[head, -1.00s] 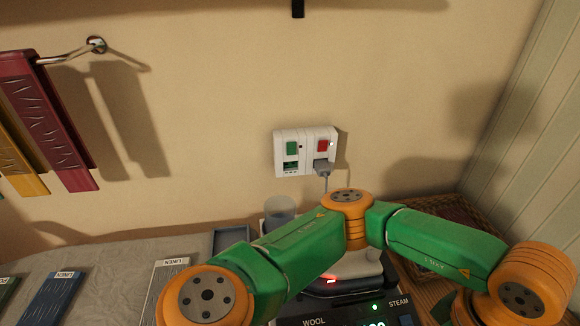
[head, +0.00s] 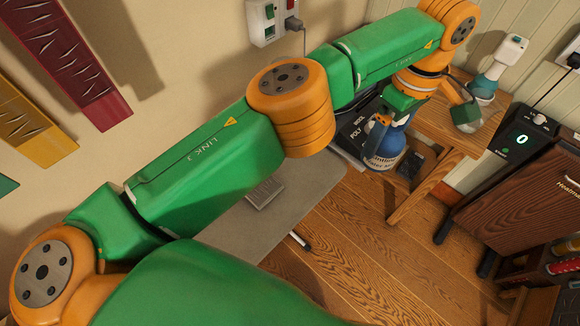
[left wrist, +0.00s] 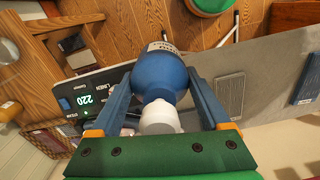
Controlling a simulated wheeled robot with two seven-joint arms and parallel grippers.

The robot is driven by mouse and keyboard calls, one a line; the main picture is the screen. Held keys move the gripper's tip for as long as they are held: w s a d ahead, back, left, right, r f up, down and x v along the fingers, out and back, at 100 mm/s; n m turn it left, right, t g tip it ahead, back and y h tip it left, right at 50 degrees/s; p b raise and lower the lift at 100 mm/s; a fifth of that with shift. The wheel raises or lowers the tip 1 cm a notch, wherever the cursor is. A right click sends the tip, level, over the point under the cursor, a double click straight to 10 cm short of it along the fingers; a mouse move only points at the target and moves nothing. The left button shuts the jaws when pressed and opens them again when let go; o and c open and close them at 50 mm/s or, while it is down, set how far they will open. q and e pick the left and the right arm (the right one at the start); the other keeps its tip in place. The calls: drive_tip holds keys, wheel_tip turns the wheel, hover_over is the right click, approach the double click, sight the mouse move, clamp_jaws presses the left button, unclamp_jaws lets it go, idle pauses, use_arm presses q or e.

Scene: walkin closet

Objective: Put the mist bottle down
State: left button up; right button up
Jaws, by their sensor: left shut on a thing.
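The blue mist bottle (head: 385,158), with a pale label band, hangs below my left gripper (head: 390,124) right of centre in the head view. My right gripper is not in view.
A white and teal bottle (head: 490,75) stands on the wooden stand. The grey ironing board (head: 275,225) and a lit panel (left wrist: 85,100) lie near the held bottle. The wood floor (head: 340,245) is mostly clear.

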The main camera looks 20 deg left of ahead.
use_arm(q)
drive_tip(key=a+f+b, duration=0.2)
drive_tip(key=b, duration=0.1)
drive_tip(key=shift+f+b, duration=0.25)
drive_tip(key=shift+b, duration=0.05)
drive_tip(key=s+a+f+p, duration=0.1)
drive_tip(key=a+f, duration=0.2)
drive_tip(key=s+a+f+p, duration=0.1)
drive_tip(key=a+f+p, duration=0.1)
drive_tip(key=a+f, duration=0.1)
drive_tip(key=s+a+f+p, duration=0.2)
drive_tip(key=a+f, duration=0.2)
drive_tip(key=a, duration=0.1)
drive_tip(key=shift+f, duration=0.5)
drive_tip(key=o, duration=1.6)
drive_tip(key=shift+r, duration=0.35)
wheel_tip(320, 180, up, 12)
drive_tip(key=b, duration=0.3)
drive_tip(key=shift+f, duration=0.15)
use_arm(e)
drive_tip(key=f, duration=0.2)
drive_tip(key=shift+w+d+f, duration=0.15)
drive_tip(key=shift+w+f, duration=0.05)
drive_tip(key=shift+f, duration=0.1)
